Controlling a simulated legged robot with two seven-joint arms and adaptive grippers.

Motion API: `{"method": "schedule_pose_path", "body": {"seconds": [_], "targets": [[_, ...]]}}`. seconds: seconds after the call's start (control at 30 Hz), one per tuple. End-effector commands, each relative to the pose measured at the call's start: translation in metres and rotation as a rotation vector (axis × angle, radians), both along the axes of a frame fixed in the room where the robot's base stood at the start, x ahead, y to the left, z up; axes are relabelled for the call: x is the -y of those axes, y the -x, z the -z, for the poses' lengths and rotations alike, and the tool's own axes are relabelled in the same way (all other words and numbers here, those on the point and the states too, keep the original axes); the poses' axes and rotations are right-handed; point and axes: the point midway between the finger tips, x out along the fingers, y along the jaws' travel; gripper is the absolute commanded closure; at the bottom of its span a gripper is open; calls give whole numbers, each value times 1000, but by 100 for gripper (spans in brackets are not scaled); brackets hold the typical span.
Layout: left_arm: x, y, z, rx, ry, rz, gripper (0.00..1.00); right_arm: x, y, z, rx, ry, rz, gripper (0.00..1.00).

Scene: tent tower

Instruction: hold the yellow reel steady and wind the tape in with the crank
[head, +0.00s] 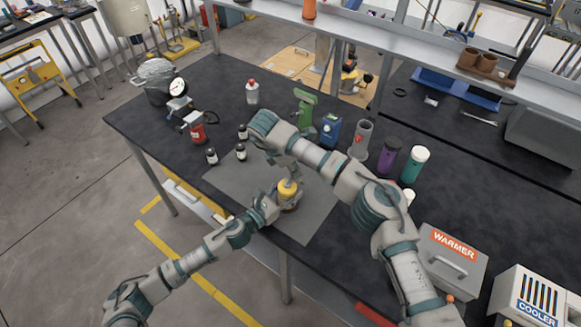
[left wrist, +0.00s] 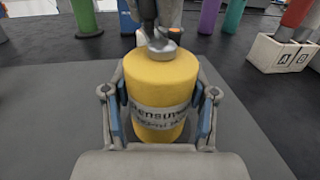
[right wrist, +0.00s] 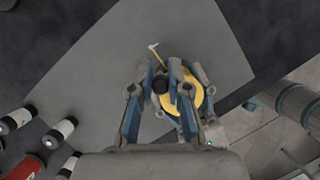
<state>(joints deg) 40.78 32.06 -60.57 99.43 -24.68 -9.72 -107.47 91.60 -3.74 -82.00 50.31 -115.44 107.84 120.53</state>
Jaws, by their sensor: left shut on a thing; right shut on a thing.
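The yellow reel (head: 289,187) stands upright on the grey mat (head: 235,187). In the left wrist view the reel (left wrist: 157,85) fills the middle, with a pale label band. My left gripper (head: 277,197) is shut around its sides, a finger on each side. The crank (left wrist: 160,52) sits on the reel's top. My right gripper (right wrist: 166,72) comes from above and is shut on the crank's dark knob (right wrist: 160,84), beside the reel's centre. A short pale strip (right wrist: 154,48), perhaps the tape end, sticks out near the reel; the right fingers partly cover the reel.
Small dark bottles (head: 242,152) stand at the mat's far left edge. The warmer box (head: 447,262) is at right. The bench's front edge lies close to the reel.

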Motion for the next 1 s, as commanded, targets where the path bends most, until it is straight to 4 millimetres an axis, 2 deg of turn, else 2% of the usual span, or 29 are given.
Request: {"method": "schedule_pose_path", "body": {"seconds": [0.03, 0.2, 0.8, 1.0], "targets": [[0, 2, 3, -5, -1, 3, 100, 7, -3, -1, 9, 8, 55, 100], [0, 1, 3, -5, -2, 2, 100, 13, 0, -2, 10, 7, 219, 100], [-3, 0, 4, -6, -4, -4, 100, 26, 17, -1, 12, 8, 780, 100], [-4, -1, 4, -6, -4, -7, 100, 27, 20, -1, 13, 9, 866, 100]]}}
